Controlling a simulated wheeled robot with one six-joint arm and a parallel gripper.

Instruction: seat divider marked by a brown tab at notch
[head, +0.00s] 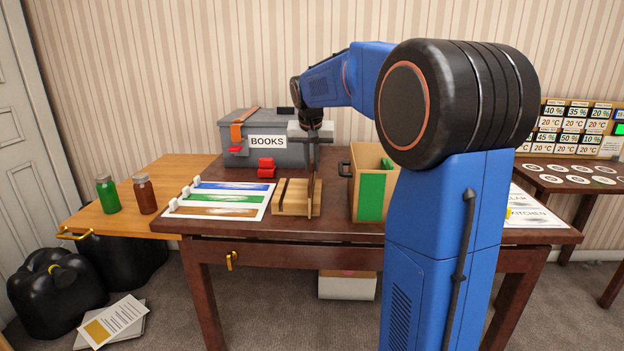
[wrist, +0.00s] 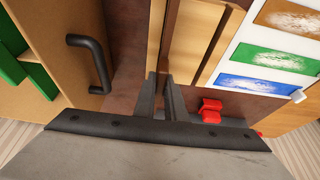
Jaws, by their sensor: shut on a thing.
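My gripper (head: 311,136) points straight down and is shut on a thin brown divider (head: 312,178), held upright at the right end of a pale wooden rack (head: 285,208). I cannot tell whether its lower edge still sits in the rack. In the wrist view, the fingers (wrist: 168,90) close on the divider's dark edge (wrist: 171,40), with the rack (wrist: 188,45) around it. A brown tab does not show clearly. A pale wooden box (head: 362,165) with a dark handle and green panels (head: 371,197) stands right of the rack; its notches are not clear.
A sheet with blue, green and brown stripes (head: 190,208) lies left of the rack. Red blocks (head: 265,168) sit behind it, before a grey bin marked BOOKS (head: 232,135). Green (head: 107,195) and brown (head: 145,195) bottles stand on the left tabletop. My arm hides the table's right part.

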